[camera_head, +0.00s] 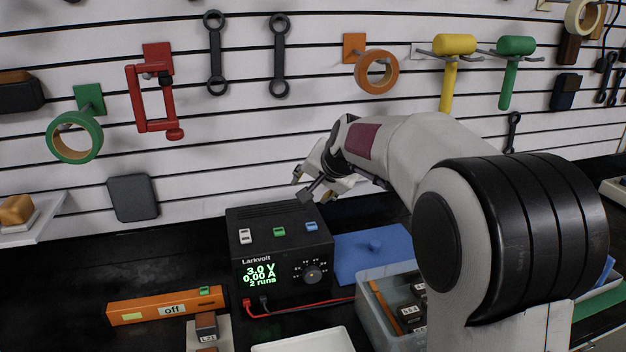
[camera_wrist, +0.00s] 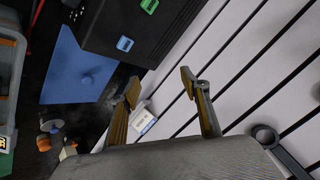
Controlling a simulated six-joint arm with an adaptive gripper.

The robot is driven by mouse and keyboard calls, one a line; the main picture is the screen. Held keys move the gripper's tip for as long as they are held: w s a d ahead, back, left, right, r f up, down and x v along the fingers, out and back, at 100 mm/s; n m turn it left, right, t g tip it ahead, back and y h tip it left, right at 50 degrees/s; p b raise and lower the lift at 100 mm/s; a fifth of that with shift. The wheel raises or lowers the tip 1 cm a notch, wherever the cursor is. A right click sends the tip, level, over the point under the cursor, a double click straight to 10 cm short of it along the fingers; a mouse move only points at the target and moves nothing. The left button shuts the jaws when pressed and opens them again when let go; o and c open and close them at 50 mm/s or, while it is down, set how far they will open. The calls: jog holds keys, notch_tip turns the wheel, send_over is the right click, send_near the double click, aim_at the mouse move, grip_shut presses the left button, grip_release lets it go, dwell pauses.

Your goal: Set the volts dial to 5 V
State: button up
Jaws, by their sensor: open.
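The black Larkvolt power supply (camera_head: 280,250) stands on the bench. Its green display (camera_head: 260,273) reads 3.0 V, 0.00 A and 2 runs. A round dial (camera_head: 312,273) with marks around it sits at the right of its front face. On its top are a white, a green (camera_head: 279,231) and a blue (camera_head: 311,226) switch. My gripper (camera_head: 302,182) is above and behind the supply, touching nothing that I can see. In the wrist view my gripper (camera_wrist: 160,82) is open and empty, with the supply (camera_wrist: 135,35) at the top; the dial is out of that view.
Red and black leads (camera_head: 300,310) run from the supply's front. A blue board (camera_head: 372,258) and a grey bin (camera_head: 370,318) of parts stand to its right. An orange box (camera_head: 165,307) marked "off" lies left. Tools hang on the slatted wall (camera_head: 220,150) behind my gripper.

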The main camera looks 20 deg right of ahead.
jog(key=shift+r, duration=0.95)
jog(key=n+g, duration=0.5)
jog(key=n, duration=0.3)
send_near(314, 276)
jog(key=shift+w+a+f, duration=0.1)
jog(key=shift+f, duration=0.5)
jog(key=shift+f, duration=0.1)
jog(key=shift+x, duration=3.85)
jog(key=shift+w, duration=0.15)
jog(key=c, duration=1.1)
